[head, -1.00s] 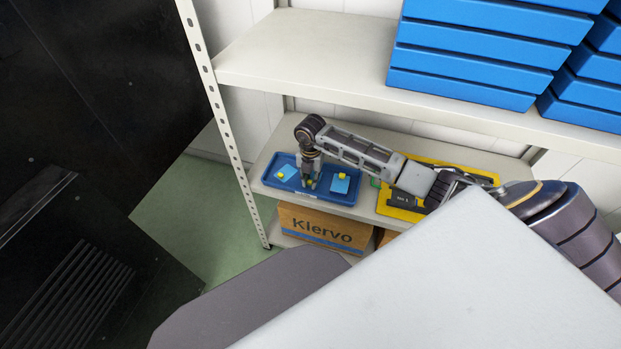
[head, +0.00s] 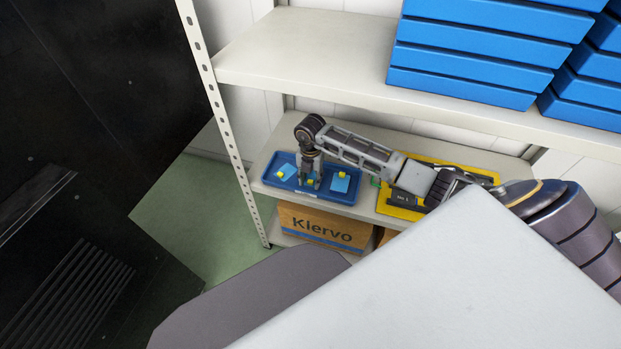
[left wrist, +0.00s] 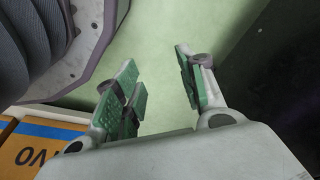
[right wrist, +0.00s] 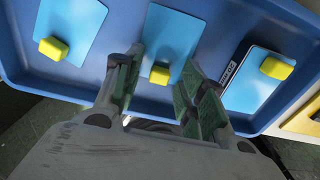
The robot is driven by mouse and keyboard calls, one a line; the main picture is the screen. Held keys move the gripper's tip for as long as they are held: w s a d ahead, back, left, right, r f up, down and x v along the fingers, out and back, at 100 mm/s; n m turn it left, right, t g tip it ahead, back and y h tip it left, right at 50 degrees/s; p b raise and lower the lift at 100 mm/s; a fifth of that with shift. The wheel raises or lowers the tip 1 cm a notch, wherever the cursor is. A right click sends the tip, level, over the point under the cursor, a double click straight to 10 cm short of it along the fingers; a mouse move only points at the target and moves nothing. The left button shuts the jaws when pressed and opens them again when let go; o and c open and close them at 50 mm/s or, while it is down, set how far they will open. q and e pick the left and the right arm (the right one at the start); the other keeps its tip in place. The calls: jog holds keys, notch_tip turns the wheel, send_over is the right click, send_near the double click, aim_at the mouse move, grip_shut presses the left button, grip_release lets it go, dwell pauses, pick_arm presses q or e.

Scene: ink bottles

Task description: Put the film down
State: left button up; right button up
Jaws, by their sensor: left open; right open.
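Three light blue films with yellow tabs lie in the blue tray (head: 345,198) on the lower shelf. In the right wrist view they are the left film (right wrist: 80,22), the middle film (right wrist: 172,28) and the right film (right wrist: 247,92). My right gripper (right wrist: 163,58) is open over the middle film, its fingers on either side of that film's yellow tab (right wrist: 159,75), apart from it. In the head view this gripper (head: 310,180) points down into the tray and partly hides the middle film. My left gripper (left wrist: 157,60) is open and empty above the green floor.
A yellow tray (head: 398,212) with dark contents lies right of the blue tray, partly behind my right arm. Blue bins (head: 470,70) stand on the upper shelf (head: 310,60), above my arm. A Klervo carton (head: 322,228) is below. A shelf post (head: 225,120) stands left.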

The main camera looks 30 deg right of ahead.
aim_at(310, 180)
jog(key=shift+r, duration=0.4)
notch_tip(310, 180, up, 6)
jog(key=shift+f+p, duration=0.2)
jog(key=shift+p, duration=0.4)
jog(key=shift+r, duration=0.85)
pick_arm(q)
jog(key=f, duration=0.1)
jog(key=s+a+f, duration=0.1)
jog(key=s+f, duration=0.1)
jog(key=f, duration=0.1)
jog(key=shift+a, duration=0.35)
jog(key=shift+w+r, duration=0.3)
jog(key=shift+w, duration=0.1)
jog(key=shift+s, duration=0.1)
pick_arm(e)
jog(key=shift+a, duration=0.1)
